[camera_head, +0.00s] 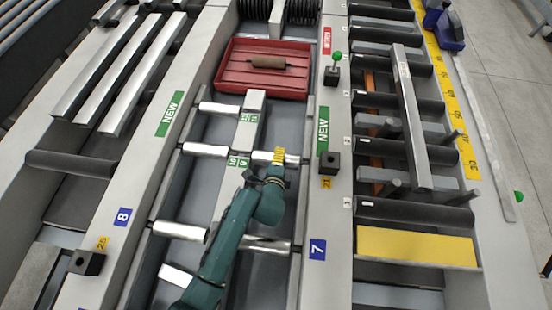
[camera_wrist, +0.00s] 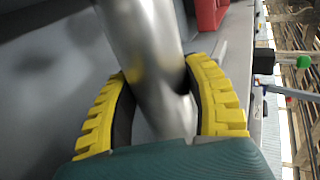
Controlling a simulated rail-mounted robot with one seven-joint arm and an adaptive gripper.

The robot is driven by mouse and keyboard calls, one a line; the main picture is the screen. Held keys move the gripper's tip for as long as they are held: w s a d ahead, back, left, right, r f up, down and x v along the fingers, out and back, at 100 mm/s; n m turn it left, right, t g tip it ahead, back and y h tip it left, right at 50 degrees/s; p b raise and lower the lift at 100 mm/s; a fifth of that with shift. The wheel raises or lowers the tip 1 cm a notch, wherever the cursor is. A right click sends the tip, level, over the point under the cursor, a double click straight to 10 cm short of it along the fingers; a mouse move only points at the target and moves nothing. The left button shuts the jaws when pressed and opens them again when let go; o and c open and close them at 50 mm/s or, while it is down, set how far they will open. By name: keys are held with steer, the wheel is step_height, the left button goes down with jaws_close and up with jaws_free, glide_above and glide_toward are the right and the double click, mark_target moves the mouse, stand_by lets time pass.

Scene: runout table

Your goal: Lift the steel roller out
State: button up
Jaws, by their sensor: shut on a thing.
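My gripper (camera_head: 279,157) is over the right-hand channel of the middle bed, its yellow fingers around a shiny steel roller (camera_head: 261,156). In the wrist view the ribbed yellow fingers of my gripper (camera_wrist: 157,75) close on either side of the steel roller (camera_wrist: 152,45), which runs lengthwise between them. The right end of the roller is hidden by the fingers in the head view. I cannot tell whether it is clear of its seats. Other steel rollers sit in the bed, such as one at the left (camera_head: 206,150) and one nearer me (camera_head: 264,245).
A red tray (camera_head: 232,84) behind the gripper holds a brown roller (camera_head: 268,62). A black block (camera_head: 328,162) and a green-knobbed switch (camera_head: 334,68) stand on the right rail. The grey divider (camera_head: 232,170) runs left of the gripper.

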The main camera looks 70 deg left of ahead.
steer(key=shift+w+r, duration=0.1)
steer(key=shift+r, duration=0.1)
steer(key=shift+c, duration=0.4)
step_height(320, 180, up, 11)
steer(key=p, duration=0.5)
steer(key=shift+r, duration=0.1)
step_height(320, 180, up, 8)
steer(key=p, duration=0.8)
steer(key=shift+p, duration=0.3)
steer(key=shift+f, duration=0.2)
